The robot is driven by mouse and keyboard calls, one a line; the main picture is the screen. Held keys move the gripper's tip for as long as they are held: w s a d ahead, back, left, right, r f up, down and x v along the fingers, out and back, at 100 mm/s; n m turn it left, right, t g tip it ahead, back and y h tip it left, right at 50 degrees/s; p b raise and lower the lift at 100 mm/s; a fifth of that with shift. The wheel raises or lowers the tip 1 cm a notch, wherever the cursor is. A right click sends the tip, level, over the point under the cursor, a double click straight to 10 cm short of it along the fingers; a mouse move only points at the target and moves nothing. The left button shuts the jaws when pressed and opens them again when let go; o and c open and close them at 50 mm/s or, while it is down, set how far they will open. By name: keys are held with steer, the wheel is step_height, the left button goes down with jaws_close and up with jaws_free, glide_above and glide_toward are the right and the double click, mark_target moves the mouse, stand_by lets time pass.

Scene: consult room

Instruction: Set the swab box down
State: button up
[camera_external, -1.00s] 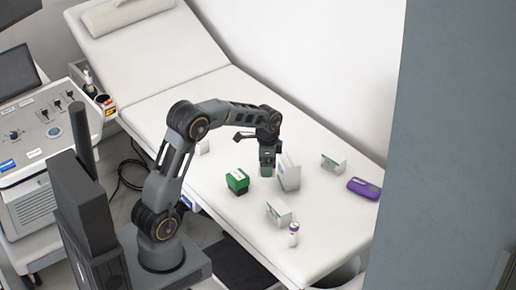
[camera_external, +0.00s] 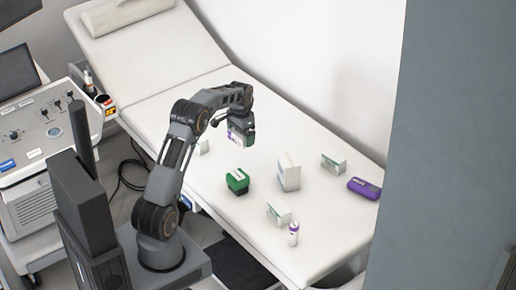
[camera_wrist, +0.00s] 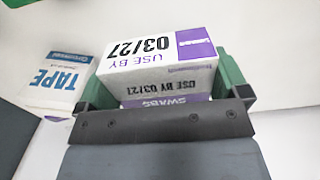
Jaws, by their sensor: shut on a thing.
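The swab box (camera_wrist: 158,62) is white with purple parts and is printed "SWABS" and "USE BY 03/27". In the wrist view it sits between the green fingertips of my gripper (camera_wrist: 165,85), which is shut on it. In the external view my gripper (camera_external: 241,130) holds the box (camera_external: 236,138) above the exam couch (camera_external: 160,105), near its middle. Its lower part is hidden by the gripper in the wrist view.
A white-and-blue tape box (camera_wrist: 58,78) shows left of the swab box. On the couch are a green box (camera_external: 237,181), a tall white box (camera_external: 288,172), small white cartons (camera_external: 279,213) (camera_external: 333,164), a purple case (camera_external: 364,188) and a small bottle (camera_external: 293,233). The couch's upper half is bare.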

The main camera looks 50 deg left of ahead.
glide_above(250, 153)
step_height(250, 153, down, 7)
steer(key=shift+r, duration=0.2)
steer(key=shift+w+f, duration=0.1)
steer(key=shift+f, duration=1.45)
steer(key=shift+f, duration=0.2)
steer(key=o, duration=0.6)
steer(key=shift+r, duration=0.15)
